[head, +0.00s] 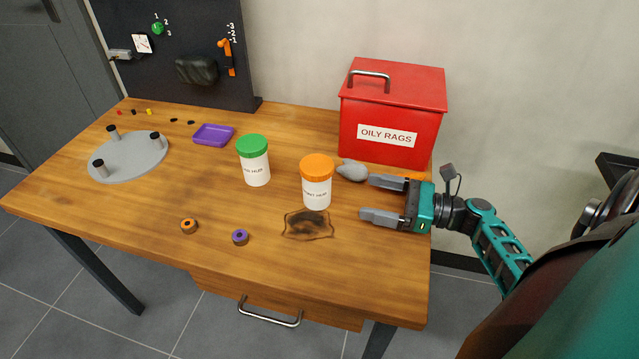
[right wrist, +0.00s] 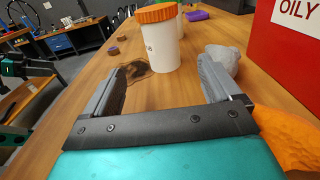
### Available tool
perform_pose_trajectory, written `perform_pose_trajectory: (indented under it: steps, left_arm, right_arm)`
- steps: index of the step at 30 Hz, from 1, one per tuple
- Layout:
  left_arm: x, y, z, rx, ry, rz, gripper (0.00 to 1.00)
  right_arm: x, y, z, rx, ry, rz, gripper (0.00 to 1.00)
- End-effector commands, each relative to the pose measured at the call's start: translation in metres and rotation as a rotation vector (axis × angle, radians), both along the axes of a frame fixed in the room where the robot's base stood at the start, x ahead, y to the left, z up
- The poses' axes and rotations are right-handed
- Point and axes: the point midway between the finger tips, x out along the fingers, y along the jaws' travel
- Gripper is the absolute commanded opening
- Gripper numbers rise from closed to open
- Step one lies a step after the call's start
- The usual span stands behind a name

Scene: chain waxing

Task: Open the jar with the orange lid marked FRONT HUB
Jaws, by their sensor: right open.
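The jar with the orange lid (head: 317,185) stands upright on the wooden table, its lid on. Its white body carries a small label, partly legible as "HUB". The fingers also show in the right wrist view (right wrist: 165,85).
A green-lidded jar (head: 254,162) stands left of the orange one. A grey rag (head: 351,170) and the red OILY RAGS box (head: 393,112) are behind the gripper. A dark stain (head: 308,225), two small rings (head: 240,237), a purple tray (head: 213,135) and a grey round stand (head: 128,160) lie on the table.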

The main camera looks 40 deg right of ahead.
Motion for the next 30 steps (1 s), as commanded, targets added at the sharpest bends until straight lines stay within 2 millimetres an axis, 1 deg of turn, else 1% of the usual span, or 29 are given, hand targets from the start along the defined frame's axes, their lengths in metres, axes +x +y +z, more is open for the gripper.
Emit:
perform_pose_trajectory:
  steps: [2, 5, 9, 12, 20, 25, 30]
  left_arm:
    - [0.000, 0.000, -0.001, -0.001, 0.000, -0.001, 0.94]
    - [0.000, 0.000, -0.001, -0.001, 0.000, -0.001, 0.94]
    - [0.000, 0.000, -0.002, -0.001, 0.000, -0.001, 0.94]
    - [0.000, 0.000, -0.003, -0.001, 0.000, -0.001, 0.94]
    - [0.000, 0.000, -0.004, -0.001, -0.001, -0.001, 0.94]
    - [0.000, 0.000, -0.004, -0.001, -0.001, -0.001, 0.94]
    - [0.000, 0.000, -0.006, -0.001, -0.001, -0.001, 0.94]
  right_arm:
    - [0.004, 0.001, -0.001, 0.007, -0.001, -0.004, 0.90]
    - [0.015, 0.011, 0.000, 0.009, -0.002, -0.002, 0.90]
    - [0.037, 0.028, 0.001, 0.008, -0.004, -0.002, 0.90]
    - [0.049, 0.038, 0.001, 0.007, -0.002, -0.002, 0.90]
    - [0.066, 0.051, 0.003, 0.004, -0.002, -0.001, 0.90]
    - [0.086, 0.066, 0.012, 0.005, -0.003, -0.001, 0.90]
    - [0.100, 0.078, 0.010, 0.006, -0.001, -0.002, 0.90]
